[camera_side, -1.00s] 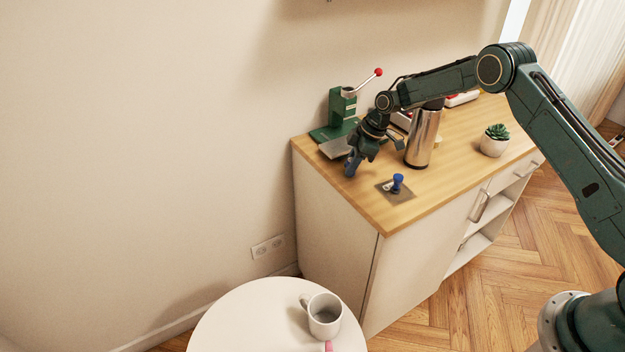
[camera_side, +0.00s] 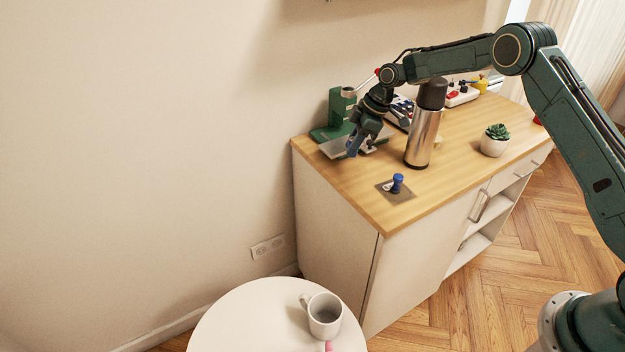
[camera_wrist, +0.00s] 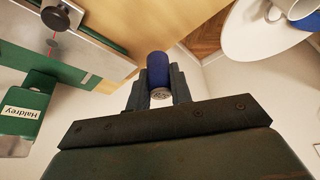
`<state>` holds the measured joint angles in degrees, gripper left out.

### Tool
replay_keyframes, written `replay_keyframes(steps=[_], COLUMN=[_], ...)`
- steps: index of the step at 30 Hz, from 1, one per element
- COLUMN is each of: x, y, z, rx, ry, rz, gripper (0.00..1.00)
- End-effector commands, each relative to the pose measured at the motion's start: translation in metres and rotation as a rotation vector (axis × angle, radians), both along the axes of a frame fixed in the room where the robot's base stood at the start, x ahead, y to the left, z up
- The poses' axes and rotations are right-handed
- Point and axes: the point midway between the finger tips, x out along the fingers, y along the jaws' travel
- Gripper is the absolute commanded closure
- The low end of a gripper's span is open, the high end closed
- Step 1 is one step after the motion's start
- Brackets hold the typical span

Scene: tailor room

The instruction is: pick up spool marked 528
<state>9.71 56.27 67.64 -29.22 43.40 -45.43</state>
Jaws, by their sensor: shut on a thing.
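My gripper (camera_side: 360,146) is at the back left of the wooden worktop, near the green press. In the wrist view its two dark fingers (camera_wrist: 156,93) are shut on a blue spool (camera_wrist: 158,68). The spool's pale end shows between the fingers, and its marking is too small to read. In the side view the held spool shows only as a small blue patch. A second blue spool (camera_side: 397,182) stands upright on a dark square mat (camera_side: 406,196) near the worktop's front edge, beside a small white thing. No number can be read on it.
The green press (camera_side: 338,115) with its metal plate is close behind my gripper. A steel flask (camera_side: 423,138) stands just right of it. A potted succulent (camera_side: 495,140) is farther right. A round white table (camera_side: 245,315) with a mug (camera_side: 324,315) is below, in front.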

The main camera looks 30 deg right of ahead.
Motion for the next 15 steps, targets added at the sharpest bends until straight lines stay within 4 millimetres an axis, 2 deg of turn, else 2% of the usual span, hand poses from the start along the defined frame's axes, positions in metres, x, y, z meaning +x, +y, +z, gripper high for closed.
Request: replay_keyframes(steps=[1,6,15], x=[0.001,0.001,0.0], y=[-0.001,-0.001,-0.001], z=[0.013,0.051,0.107], rx=[-0.001,-0.001,-0.001], ry=[-0.004,-0.006,-0.003], rz=[-0.002,0.0,0.0], gripper=[1.0,1.0,1.0])
